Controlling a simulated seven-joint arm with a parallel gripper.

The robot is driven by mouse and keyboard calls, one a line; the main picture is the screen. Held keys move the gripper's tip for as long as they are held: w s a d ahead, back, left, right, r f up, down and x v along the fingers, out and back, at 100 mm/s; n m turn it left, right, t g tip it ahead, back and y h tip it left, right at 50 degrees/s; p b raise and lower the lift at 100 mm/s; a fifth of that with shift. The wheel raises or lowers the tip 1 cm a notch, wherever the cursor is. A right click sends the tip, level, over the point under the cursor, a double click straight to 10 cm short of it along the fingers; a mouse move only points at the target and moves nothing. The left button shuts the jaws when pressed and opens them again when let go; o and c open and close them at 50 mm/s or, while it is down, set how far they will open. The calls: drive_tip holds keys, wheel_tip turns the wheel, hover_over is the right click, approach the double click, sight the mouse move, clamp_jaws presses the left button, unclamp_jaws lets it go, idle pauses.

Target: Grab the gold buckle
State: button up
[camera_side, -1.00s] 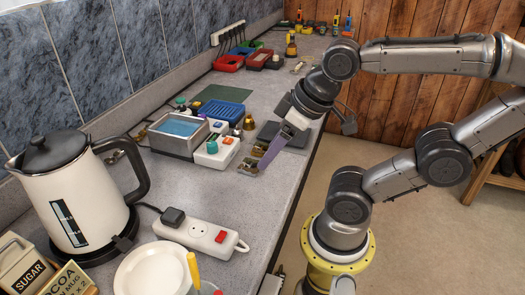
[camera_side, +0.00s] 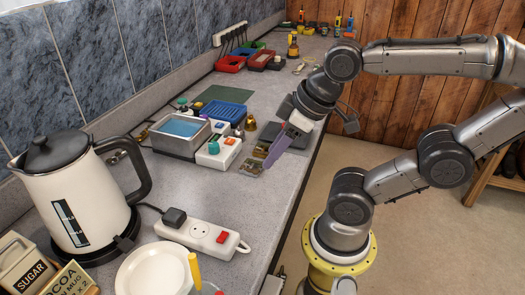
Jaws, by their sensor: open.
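My gripper (camera_side: 267,160) points down and left over the counter, with its purple-grey fingers apart. Its tips are just above or beside a small cluster of gold and dark pieces (camera_side: 251,167) on the counter. The gold buckle seems to be among these, but the pieces are too small to tell one from another. I cannot tell whether the fingers touch any of them. The fingers hide part of the counter behind them.
A white device (camera_side: 218,152) and a grey metal bath (camera_side: 180,135) of blue liquid stand left of the gripper. A brass bell-shaped piece (camera_side: 250,123) and a dark plate (camera_side: 297,137) are close by. A power strip (camera_side: 203,234) and kettle (camera_side: 75,195) stand nearer; the counter between is clear.

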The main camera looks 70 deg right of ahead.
wheel_tip(320, 180, up, 4)
drive_tip(key=w+d+n+g, duration=0.2)
drive_tip(key=n, duration=1)
drive_tip(key=n+g, duration=0.4)
drive_tip(key=n, duration=0.2)
hover_over(259, 148)
drive_tip(key=f, duration=0.1)
wheel_tip(259, 148, down, 14)
drive_tip(key=shift+r, duration=0.1)
clamp_jaws()
